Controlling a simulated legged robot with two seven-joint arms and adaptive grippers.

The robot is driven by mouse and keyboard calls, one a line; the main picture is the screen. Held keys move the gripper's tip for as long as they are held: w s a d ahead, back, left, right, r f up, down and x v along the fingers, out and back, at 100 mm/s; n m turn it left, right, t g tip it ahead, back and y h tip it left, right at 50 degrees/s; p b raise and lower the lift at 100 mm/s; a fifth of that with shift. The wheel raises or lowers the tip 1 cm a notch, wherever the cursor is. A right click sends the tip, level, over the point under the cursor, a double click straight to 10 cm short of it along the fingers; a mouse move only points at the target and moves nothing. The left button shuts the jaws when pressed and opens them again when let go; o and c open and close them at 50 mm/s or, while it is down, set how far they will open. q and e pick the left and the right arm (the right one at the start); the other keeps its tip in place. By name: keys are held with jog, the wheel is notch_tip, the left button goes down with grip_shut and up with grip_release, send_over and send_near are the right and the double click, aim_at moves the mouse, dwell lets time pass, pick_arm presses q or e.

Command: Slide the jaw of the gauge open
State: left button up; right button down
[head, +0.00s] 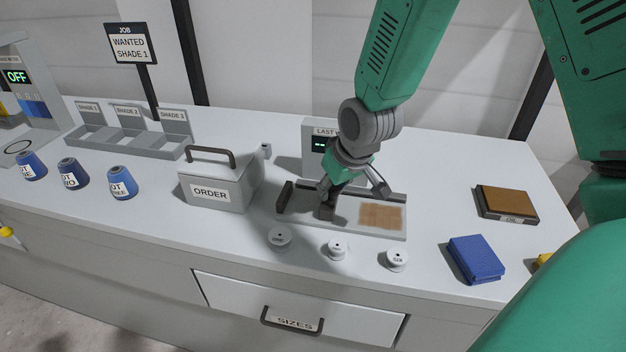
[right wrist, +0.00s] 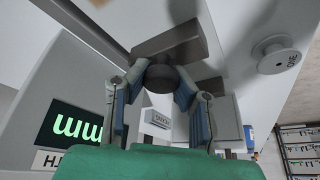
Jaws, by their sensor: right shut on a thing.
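The gauge has a pale bed (head: 392,233) on the counter, with a small display (head: 318,144) behind it. A dark block (head: 285,197) stands at the bed's left end. The gauge's dark jaw (head: 327,207) is a short way to its right, with a gap between. My right gripper (head: 343,190) is over the jaw, pointing down. In the right wrist view its fingers (right wrist: 158,88) are closed on the round dark knob (right wrist: 162,77) of the jaw (right wrist: 170,40). A brown patch (head: 382,217) lies on the bed right of the jaw. My left gripper is out of view.
A grey ORDER box (head: 212,190) stands left of the gauge. Three white spools (head: 337,249) sit in front. A blue block (head: 474,259) and a brown-topped pad (head: 503,202) lie to the right. Blue cones (head: 122,183) and shade bins (head: 130,150) are at left.

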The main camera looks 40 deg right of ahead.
jog(key=shift+s+a, duration=0.1)
jog(key=shift+s, duration=0.15)
jog(key=c, duration=1.3)
grip_release()
jog(key=shift+o, duration=0.4)
jog(key=shift+s+d+r, duration=0.1)
jog(key=shift+s+d, duration=0.15)
jog(key=shift+w+d, duration=0.15)
jog(key=shift+d, duration=0.1)
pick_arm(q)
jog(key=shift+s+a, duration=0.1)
pick_arm(e)
jog(key=v, duration=1.1)
jog(key=shift+s+r, duration=0.25)
jog(key=shift+r, duration=0.05)
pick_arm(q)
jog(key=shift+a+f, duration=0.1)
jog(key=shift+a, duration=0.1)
pick_arm(e)
jog(key=shift+a, duration=0.25)
